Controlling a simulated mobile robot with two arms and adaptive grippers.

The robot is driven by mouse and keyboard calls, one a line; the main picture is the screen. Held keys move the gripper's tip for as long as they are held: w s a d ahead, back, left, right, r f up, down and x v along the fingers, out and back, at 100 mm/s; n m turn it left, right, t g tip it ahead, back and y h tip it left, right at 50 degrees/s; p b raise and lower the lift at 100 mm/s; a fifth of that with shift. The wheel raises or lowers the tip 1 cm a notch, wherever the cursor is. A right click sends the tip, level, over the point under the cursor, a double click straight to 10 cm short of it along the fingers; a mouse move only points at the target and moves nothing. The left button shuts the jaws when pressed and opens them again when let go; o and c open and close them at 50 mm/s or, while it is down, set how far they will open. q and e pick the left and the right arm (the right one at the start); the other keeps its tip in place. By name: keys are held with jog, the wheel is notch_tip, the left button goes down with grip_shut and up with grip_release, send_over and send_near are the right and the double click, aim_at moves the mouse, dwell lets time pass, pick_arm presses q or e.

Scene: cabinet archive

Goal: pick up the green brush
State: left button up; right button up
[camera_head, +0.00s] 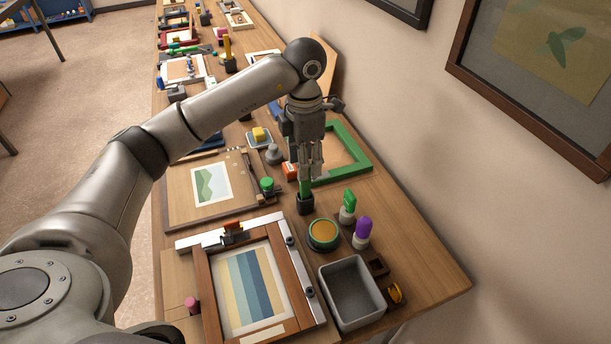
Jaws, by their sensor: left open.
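The green brush (305,189) stands upright on the table, its green handle up and its dark block-shaped lower part (305,205) on the wood. My left gripper (310,173) points down directly over it, with its fingertips at the top of the handle. The gripper is open. The fingers hide the upper end of the handle, and I cannot tell whether they touch it. My right gripper is not in view.
A green frame (352,148) lies behind the gripper. A round green-rimmed tin (323,235), a green-topped bottle (347,207) and a purple-topped bottle (362,233) stand nearby. A grey bin (327,281) and a clamped wooden picture frame (205,265) are in front. The wall is at right.

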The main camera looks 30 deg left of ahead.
aim_at(305, 182)
pick_arm(q)
jog(key=shift+s+f, duration=0.1)
jog(key=shift+f, duration=0.85)
jog(key=shift+w+a+f+p, duration=0.1)
jog(key=shift+w+f+p, duration=0.1)
jog(key=shift+f+p, duration=0.1)
notch_tip(305, 182, down, 4)
jog(key=shift+f+p, duration=0.1)
jog(key=shift+p, duration=1.1)
jog(key=shift+w+f, duration=0.1)
jog(key=shift+f, duration=0.25)
jog(key=c, duration=0.7)
grip_shut()
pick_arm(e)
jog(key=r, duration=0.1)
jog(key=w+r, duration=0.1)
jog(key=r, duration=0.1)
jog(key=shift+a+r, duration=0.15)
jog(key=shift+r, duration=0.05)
